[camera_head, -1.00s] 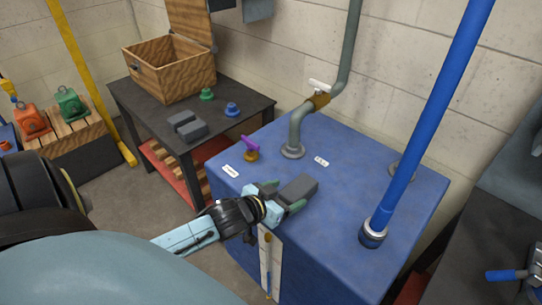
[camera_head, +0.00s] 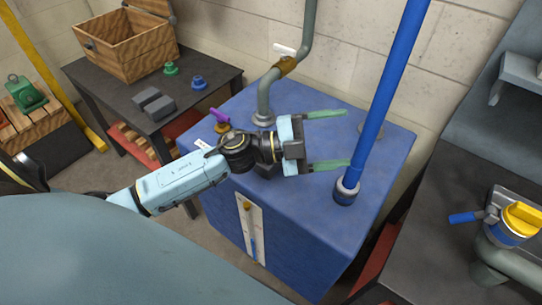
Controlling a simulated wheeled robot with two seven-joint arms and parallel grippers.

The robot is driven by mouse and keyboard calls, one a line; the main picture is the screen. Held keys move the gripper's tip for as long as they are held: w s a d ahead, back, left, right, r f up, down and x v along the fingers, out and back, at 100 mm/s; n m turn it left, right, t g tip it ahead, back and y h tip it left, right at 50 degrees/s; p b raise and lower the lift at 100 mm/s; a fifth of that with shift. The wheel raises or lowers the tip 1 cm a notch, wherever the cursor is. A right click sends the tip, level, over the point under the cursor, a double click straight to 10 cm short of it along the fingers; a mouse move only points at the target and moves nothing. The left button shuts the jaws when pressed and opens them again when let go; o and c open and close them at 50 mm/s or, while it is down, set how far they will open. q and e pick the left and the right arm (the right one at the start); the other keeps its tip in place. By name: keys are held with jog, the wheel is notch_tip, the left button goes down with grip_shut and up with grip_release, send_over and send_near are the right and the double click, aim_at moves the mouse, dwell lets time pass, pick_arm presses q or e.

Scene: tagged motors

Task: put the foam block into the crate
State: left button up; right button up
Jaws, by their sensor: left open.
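The wooden crate (camera_head: 138,58) stands on the dark table at upper left with its lid raised. My left gripper (camera_head: 328,139) is open and empty, its two green fingers spread apart and pointing right above the blue tank. A dark grey block (camera_head: 265,172), which may be the foam block, lies on the tank top. It is mostly hidden behind my left wrist and gripper. My right gripper is not in view.
The blue tank (camera_head: 300,210) carries a grey pipe (camera_head: 264,100), a tall blue pipe (camera_head: 382,95) right of my fingers and a purple-handled valve (camera_head: 220,117). The dark table (camera_head: 205,70) holds another grey block piece (camera_head: 153,103) and green and blue knobs.

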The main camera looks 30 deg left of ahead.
pick_arm(q)
notch_tip(320, 180, down, 5)
jog(key=d+m+g+y, duration=0.2)
jog(key=m+g+y, duration=0.2)
jog(key=m+g, duration=0.7)
jog(key=w+a+f+m+y, duration=0.2)
jog(key=a+f+m+y, duration=0.1)
jog(key=a+y, duration=0.35)
jog(key=w+a+r+y, duration=0.25)
jog(key=a+y, duration=0.35)
jog(key=a, duration=0.6)
notch_tip(320, 180, down, 8)
jog(key=shift+w+f, duration=0.15)
jog(key=f, duration=0.3)
jog(key=f+b, duration=0.1)
jog(key=f, duration=0.1)
jog(key=shift+s+f, duration=0.1)
jog(key=shift+s, duration=0.15)
jog(key=shift+a+f, duration=0.1)
jog(key=shift+f, duration=0.1)
jog(key=c, duration=0.9)
jog(key=shift+r, duration=0.1)
jog(key=shift+c, duration=1.1)
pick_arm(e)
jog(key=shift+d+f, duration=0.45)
